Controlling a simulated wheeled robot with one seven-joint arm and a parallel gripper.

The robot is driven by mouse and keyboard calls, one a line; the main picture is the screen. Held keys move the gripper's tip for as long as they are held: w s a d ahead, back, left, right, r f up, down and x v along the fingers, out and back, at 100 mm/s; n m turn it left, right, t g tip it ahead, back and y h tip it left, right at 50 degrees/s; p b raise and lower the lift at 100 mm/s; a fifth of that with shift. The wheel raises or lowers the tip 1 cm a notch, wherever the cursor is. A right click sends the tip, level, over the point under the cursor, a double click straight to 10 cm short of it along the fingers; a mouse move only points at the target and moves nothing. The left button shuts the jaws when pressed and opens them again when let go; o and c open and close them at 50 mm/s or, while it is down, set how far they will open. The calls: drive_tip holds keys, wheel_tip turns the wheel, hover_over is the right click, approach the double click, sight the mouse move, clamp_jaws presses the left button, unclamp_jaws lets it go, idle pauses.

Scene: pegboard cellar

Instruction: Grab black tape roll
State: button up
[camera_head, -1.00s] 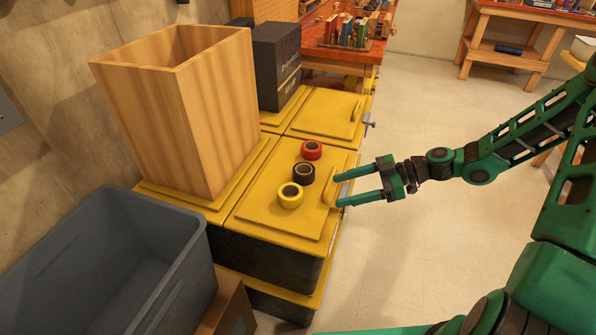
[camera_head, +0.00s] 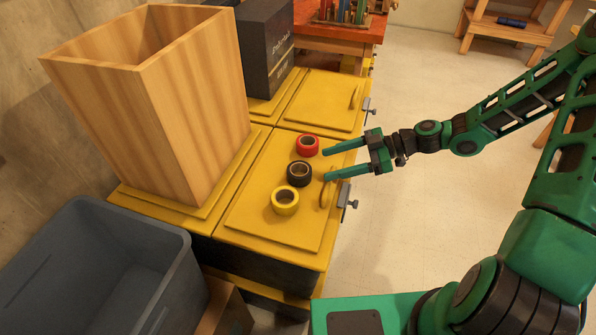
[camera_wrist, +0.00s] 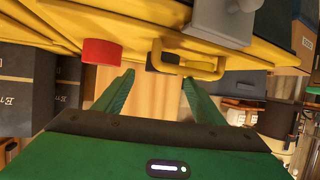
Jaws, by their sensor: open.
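The black tape roll (camera_head: 299,173) lies flat on the yellow lid (camera_head: 262,189), between the red roll (camera_head: 307,146) and the yellow roll (camera_head: 285,201). My gripper (camera_head: 326,164) is open and empty just to the right of the rolls, its two fingers pointing left, one tip near the red roll and one near the black roll. A dark shape that looks like the black roll (camera_wrist: 155,62) shows ahead between the fingers, partly hidden by the yellow handle.
A yellow handle (camera_head: 325,194) stands at the lid's right edge, close to my lower finger; it crosses the wrist view (camera_wrist: 199,72). A tall wooden bin (camera_head: 190,100) stands left of the rolls. A grey tub (camera_head: 150,250) is at lower left. The floor on the right is open.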

sight(308, 170)
drive_tip(key=x, duration=1)
drive_tip(key=shift+s+a+r, duration=0.15)
drive_tip(key=shift+s+a, duration=0.05)
drive_tip(key=c, duration=0.9)
